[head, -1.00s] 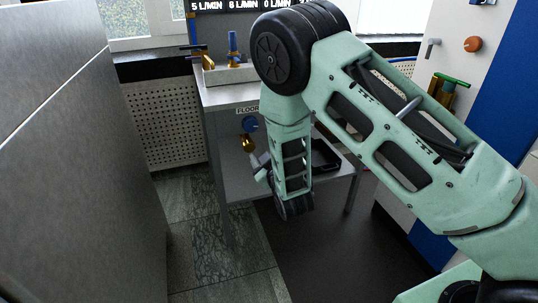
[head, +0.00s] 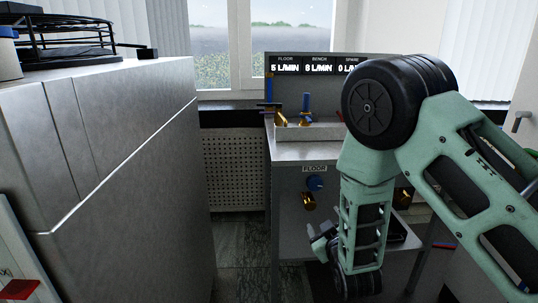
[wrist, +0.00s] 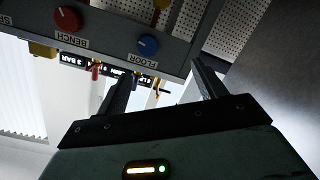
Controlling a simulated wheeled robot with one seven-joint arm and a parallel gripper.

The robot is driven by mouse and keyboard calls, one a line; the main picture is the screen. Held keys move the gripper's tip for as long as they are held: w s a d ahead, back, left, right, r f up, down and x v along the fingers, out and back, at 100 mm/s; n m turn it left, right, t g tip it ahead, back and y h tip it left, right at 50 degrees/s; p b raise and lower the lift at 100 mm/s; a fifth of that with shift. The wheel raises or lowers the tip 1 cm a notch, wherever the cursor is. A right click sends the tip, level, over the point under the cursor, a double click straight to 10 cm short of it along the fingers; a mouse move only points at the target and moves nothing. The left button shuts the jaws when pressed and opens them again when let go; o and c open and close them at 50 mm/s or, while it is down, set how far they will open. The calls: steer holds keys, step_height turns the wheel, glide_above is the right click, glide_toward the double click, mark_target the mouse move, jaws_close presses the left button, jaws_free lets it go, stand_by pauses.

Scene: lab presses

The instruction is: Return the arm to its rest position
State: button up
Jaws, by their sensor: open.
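My arm is mint green with black joints and reaches in from the right in the head view, its forearm hanging down in front of the grey bench. My gripper (wrist: 163,70) shows in the wrist view with two dark fingers spread wide apart and nothing between them. The wrist picture is upside down. Beyond the fingers is the bench's front panel with a blue FLOOR knob (wrist: 148,45) and a red BENCH knob (wrist: 68,18). In the head view the gripper end is mostly hidden behind the forearm, and the blue knob (head: 315,183) is just left of the forearm.
A display board (head: 315,67) with flow readings stands at the bench's back, with brass and blue valves (head: 305,110) before it. A tall grey cabinet (head: 130,160) fills the left, with a black wire tray (head: 65,38) on top. A narrow floor strip lies between cabinet and bench.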

steer(key=s+a+r+g+y, duration=0.25)
steer(key=s+a+g, duration=0.25)
steer(key=s, duration=0.3)
steer(key=s+a+r+g+y, duration=0.1)
steer(key=s+a+r+g, duration=0.2)
steer(key=s+a+g, duration=0.35)
steer(key=s+d+r+g+h, duration=0.1)
steer(key=s+d+r+g, duration=0.15)
steer(key=s, duration=0.75)
steer(key=s+d+r+g+h, duration=0.2)
steer(key=s+d+r, duration=0.15)
steer(key=s, duration=0.65)
step_height(320, 180, up, 25)
steer(key=s+d+p, duration=0.1)
steer(key=p, duration=2.4)
steer(key=shift+n+p, duration=0.3)
steer(key=shift+n, duration=0.1)
steer(key=shift+d, duration=0.15)
